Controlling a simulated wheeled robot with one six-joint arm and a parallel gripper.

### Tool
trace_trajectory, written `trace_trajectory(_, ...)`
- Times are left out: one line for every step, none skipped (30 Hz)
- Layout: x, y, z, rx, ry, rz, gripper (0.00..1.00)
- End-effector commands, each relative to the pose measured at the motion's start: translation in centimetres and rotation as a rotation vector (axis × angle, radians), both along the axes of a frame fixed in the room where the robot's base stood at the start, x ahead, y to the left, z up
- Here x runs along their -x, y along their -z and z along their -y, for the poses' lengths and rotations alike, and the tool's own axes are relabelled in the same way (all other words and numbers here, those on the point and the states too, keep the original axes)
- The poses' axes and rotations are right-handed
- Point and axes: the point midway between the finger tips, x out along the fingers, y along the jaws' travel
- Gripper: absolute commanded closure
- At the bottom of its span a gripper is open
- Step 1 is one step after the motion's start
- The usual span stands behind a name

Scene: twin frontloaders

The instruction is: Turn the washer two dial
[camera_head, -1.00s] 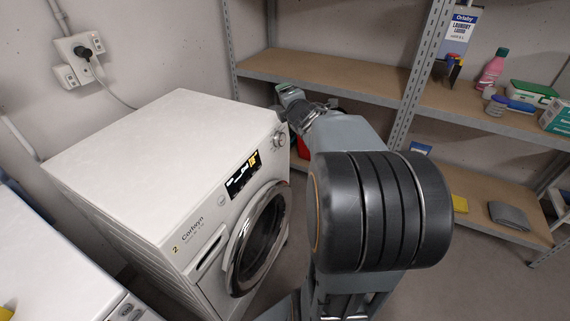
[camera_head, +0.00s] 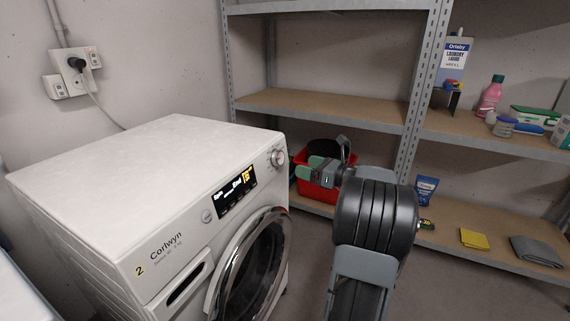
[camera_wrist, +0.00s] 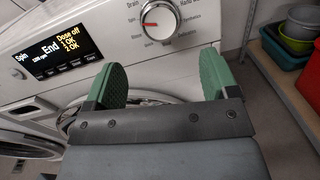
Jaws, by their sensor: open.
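The washer marked 2 (camera_head: 100,190) stands at the left in the head view, with its front turned to the right. Its dial (camera_head: 277,157) is at the right end of the front panel. In the wrist view the dial (camera_wrist: 160,20) is a white knob with a red mark at its left side, ringed by printed words. My gripper (camera_wrist: 160,80) is open and empty, with green finger pads apart, below the dial and not touching it. In the head view my gripper (camera_head: 308,168) is to the right of the dial, in front of the red bin.
The washer's display (camera_wrist: 58,50) reads "End". The round door (camera_head: 258,265) is below the panel. A shelf (camera_head: 330,110) with detergent bottles stands behind, with a red bin (camera_head: 318,192) on its lower board. Floor to the right is clear.

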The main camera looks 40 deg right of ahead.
Motion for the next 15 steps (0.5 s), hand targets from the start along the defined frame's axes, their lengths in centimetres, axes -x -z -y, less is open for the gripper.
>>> trace_trajectory(-1.0,0.2,-0.5,0.000,-0.004,-0.001,0.20)
trace_trajectory(-1.6,0.2,-0.8,0.000,-0.004,-0.001,0.20)
trace_trajectory(-2.3,0.2,-1.1,-0.001,-0.004,0.000,0.20)
trace_trajectory(-2.8,0.2,-1.3,0.000,-0.003,0.000,0.20)
trace_trajectory(-3.3,0.2,-1.5,0.000,-0.003,0.000,0.20)
trace_trajectory(-3.9,0.2,-1.8,0.000,-0.003,0.000,0.20)
trace_trajectory(-4.3,0.2,-2.0,0.000,-0.002,0.000,0.20)
trace_trajectory(-4.7,0.1,-2.2,0.000,-0.002,0.001,0.20)
trace_trajectory(-5.3,0.1,-2.4,-0.001,-0.002,0.001,0.20)
trace_trajectory(-5.6,0.1,-2.5,-0.001,-0.001,0.001,0.20)
trace_trajectory(-5.9,0.1,-2.7,-0.002,-0.001,-0.001,0.20)
trace_trajectory(-6.4,0.1,-2.8,-0.002,-0.001,-0.001,0.20)
trace_trajectory(-6.6,0.1,-2.9,-0.002,-0.001,-0.001,0.20)
trace_trajectory(-6.9,0.1,-3.0,-0.001,0.000,0.000,0.20)
trace_trajectory(-7.1,0.1,-3.1,-0.001,0.001,0.000,0.20)
